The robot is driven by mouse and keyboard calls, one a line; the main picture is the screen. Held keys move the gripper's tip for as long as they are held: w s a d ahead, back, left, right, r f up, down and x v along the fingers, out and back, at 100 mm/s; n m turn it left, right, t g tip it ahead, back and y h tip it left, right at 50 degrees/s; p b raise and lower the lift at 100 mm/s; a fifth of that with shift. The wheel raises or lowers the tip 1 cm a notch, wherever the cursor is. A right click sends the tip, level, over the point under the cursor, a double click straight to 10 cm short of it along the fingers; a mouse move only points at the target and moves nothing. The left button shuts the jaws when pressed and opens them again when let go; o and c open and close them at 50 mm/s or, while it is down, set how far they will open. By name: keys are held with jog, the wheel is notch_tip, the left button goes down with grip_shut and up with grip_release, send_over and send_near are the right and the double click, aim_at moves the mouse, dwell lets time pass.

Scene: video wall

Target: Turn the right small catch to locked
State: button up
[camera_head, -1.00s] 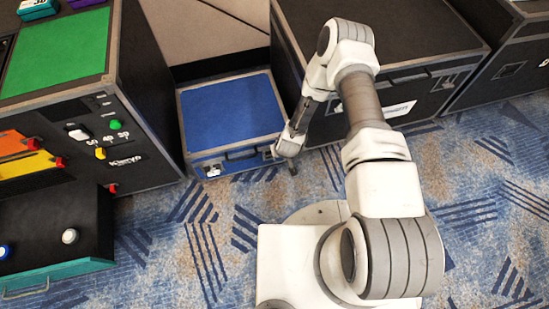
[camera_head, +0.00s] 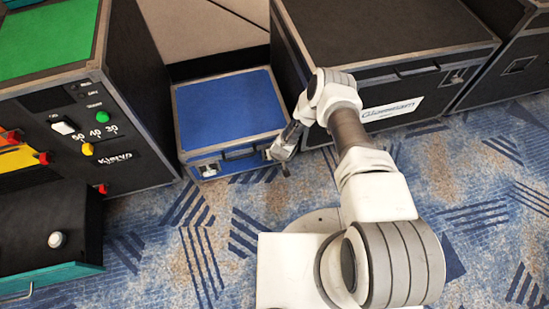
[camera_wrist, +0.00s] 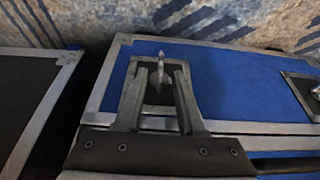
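The blue case (camera_head: 225,108) stands on the carpet with its lid shut. Its right small catch (camera_wrist: 160,66) is a thin silvery lever on a plate on the case's front, upright in the wrist view. My gripper (camera_wrist: 160,74) is open, with one finger on each side of the lever and gaps visible between. In the head view my gripper (camera_head: 270,156) is at the right end of the case front and hides that catch. The left catch (camera_head: 208,170) is visible there and, partly cut off, at the right edge of the wrist view (camera_wrist: 315,90).
A large black case (camera_head: 400,82) stands close to the right of the blue case. A black cabinet with knobs (camera_head: 97,130) stands to the left, with an open drawer (camera_head: 30,235) in front. Patterned carpet (camera_head: 200,235) is clear before the blue case.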

jog(key=shift+w+f, duration=0.2)
jog(key=shift+f, duration=0.2)
grip_shut()
jog(key=shift+y, duration=0.3)
jog(key=shift+w+d+f+m+g+y, duration=0.1)
jog(key=shift+d+m+g+y, duration=0.15)
jog(key=shift+y, duration=0.8)
jog(key=shift+w+d+f+m+g+y, duration=0.1)
jog(key=shift+m+g+y, duration=0.15)
jog(key=shift+y, duration=0.75)
jog(key=shift+d+m+g+y, duration=0.2)
jog(key=shift+m+y, duration=0.1)
jog(key=shift+y, duration=0.75)
jog(key=shift+d+y, duration=0.1)
jog(key=shift+y, duration=0.8)
